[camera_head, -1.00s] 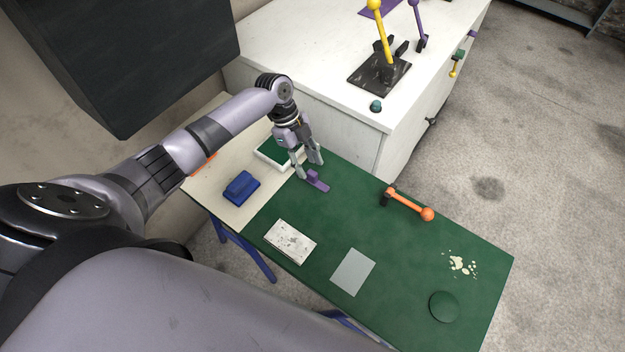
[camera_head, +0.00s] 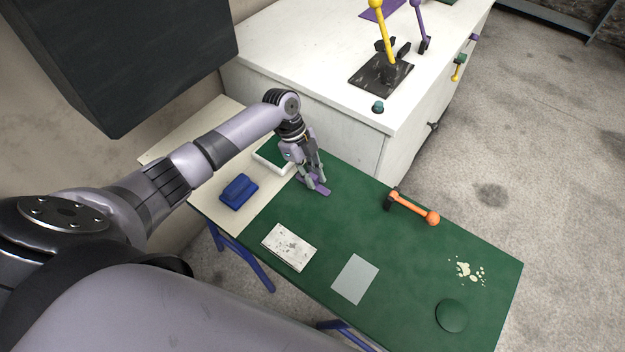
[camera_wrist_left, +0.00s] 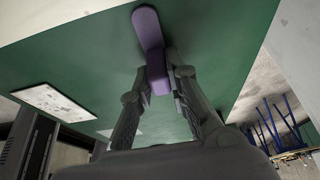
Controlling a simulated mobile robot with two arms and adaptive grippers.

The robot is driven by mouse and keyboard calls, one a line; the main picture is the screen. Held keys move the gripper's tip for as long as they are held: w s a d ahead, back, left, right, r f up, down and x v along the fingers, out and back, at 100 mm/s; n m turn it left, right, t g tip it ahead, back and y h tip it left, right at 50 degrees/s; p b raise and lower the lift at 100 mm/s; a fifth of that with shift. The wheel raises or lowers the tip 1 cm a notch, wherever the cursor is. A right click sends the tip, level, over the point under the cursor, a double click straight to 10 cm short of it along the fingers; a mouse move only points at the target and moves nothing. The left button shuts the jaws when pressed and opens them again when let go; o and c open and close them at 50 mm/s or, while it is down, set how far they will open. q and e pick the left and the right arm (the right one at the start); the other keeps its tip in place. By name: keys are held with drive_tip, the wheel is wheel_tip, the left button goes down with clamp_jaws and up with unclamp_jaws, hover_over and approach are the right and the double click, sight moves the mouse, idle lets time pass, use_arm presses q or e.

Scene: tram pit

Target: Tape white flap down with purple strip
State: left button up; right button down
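The purple strip (camera_head: 321,191) is at the far left part of the green mat, with a raised purple grip in the middle. My left gripper (camera_head: 318,184) is over it, fingers pointing down. In the left wrist view the fingers close in on both sides of the purple strip (camera_wrist_left: 150,35) and seem to touch its grip. The strip looks to be still at the mat. A white speckled rectangle (camera_head: 289,247), perhaps the white flap, lies on the near left part of the mat; it also shows in the left wrist view (camera_wrist_left: 52,102). My right gripper is out of view.
A pale grey sheet (camera_head: 355,279), an orange handle (camera_head: 414,207), cream spots (camera_head: 466,270) and a green disc (camera_head: 451,315) are on the green mat (camera_head: 390,245). A blue block (camera_head: 239,191) and a green-topped white box (camera_head: 268,158) sit left. A white cabinet (camera_head: 300,92) stands behind.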

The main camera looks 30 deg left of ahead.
use_arm(q)
drive_tip(key=shift+c, duration=1.3)
clamp_jaws()
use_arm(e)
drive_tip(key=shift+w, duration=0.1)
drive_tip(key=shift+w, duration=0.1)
use_arm(q)
drive_tip(key=shift+r, duration=0.15)
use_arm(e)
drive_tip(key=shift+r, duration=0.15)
